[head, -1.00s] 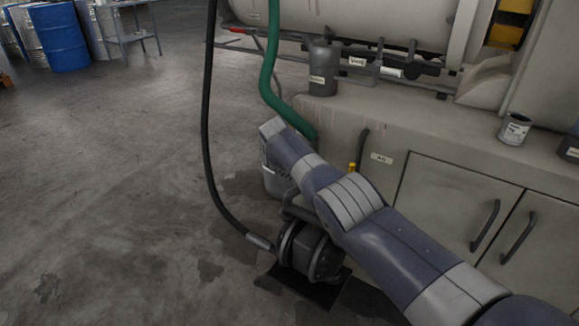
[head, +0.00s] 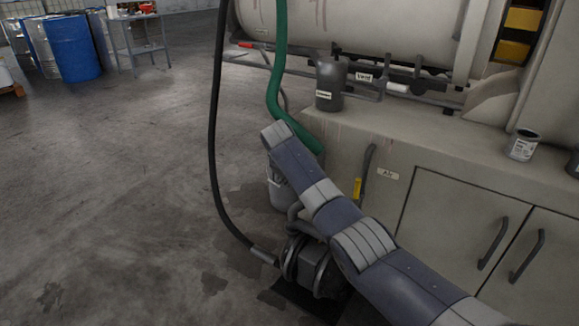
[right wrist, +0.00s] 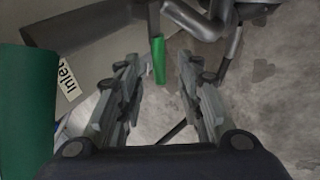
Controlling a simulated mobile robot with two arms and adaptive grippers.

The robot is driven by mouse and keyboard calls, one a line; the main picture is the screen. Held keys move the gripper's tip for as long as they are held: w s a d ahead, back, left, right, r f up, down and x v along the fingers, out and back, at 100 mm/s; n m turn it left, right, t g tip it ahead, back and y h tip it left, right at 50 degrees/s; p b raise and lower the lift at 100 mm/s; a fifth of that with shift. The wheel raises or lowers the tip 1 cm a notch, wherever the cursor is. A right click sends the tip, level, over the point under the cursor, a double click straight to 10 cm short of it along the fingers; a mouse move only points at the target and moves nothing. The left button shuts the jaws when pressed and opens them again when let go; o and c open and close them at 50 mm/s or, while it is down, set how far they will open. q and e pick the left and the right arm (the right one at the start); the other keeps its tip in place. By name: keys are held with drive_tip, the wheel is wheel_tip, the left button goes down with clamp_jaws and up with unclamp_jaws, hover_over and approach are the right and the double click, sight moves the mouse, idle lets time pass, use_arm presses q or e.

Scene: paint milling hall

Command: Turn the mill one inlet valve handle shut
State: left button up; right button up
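In the right wrist view a green handle (right wrist: 158,60) shows ahead, in line with the gap between the fingers of my right gripper (right wrist: 161,78). The gripper is open, and the handle's near end appears at or just beyond the fingertips; I cannot tell whether they touch. A white "Inlet" label (right wrist: 68,82) is on the pale surface to the left. In the head view my right arm reaches in from the lower right and hides the green handle; its gripper is not clear there. My left gripper is not in view.
A thick green hose (head: 277,75) runs down beside the mill cabinet (head: 420,140). A black hose (head: 215,130) leads to a dark pump (head: 310,268) on the floor. A yellow handle (head: 357,188) is on the cabinet front. Open floor lies to the left.

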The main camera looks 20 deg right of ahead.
drive_tip(key=v, duration=0.7)
drive_tip(key=shift+s, duration=0.1)
